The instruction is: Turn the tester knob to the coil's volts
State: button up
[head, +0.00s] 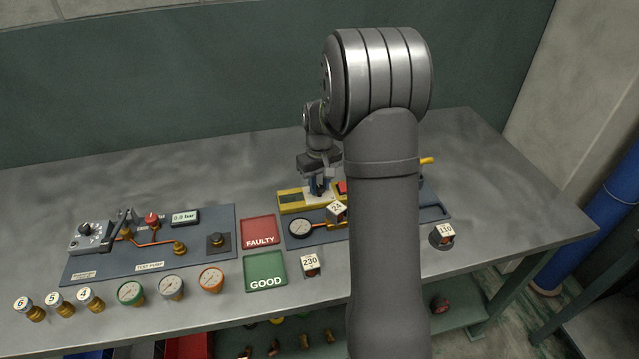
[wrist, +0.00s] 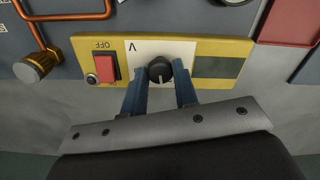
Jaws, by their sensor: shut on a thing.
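The yellow tester (head: 290,201) lies on the blue-grey board at the bench's middle; it also shows upside down in the wrist view (wrist: 255,48). Its black knob (wrist: 160,69) sits on a white panel marked V. A pale line on the knob points down toward my gripper in the wrist view. My gripper (wrist: 160,80) is shut on the knob, one blue finger on each side. In the head view my gripper (head: 318,190) hides the knob. The coils are blocks marked 24 (head: 337,209), 230 (head: 310,264) and 110 (head: 444,233).
The tester has a red switch (wrist: 110,67) by the word OFF and a dark display (wrist: 217,67). Red FAULTY (head: 261,231) and green GOOD (head: 265,271) pads lie left of the board. A test pump board (head: 205,255) and gauges stand further left. My arm hides part of the right.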

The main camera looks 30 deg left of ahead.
aim_at(319, 187)
jog(key=shift+n, duration=1.1)
jog(key=shift+r, duration=0.1)
jog(key=o, duration=1)
notch_tip(319, 187, up, 17)
jog(key=shift+r, duration=0.2)
notch_tip(319, 187, down, 18)
jog(key=shift+r, duration=0.2)
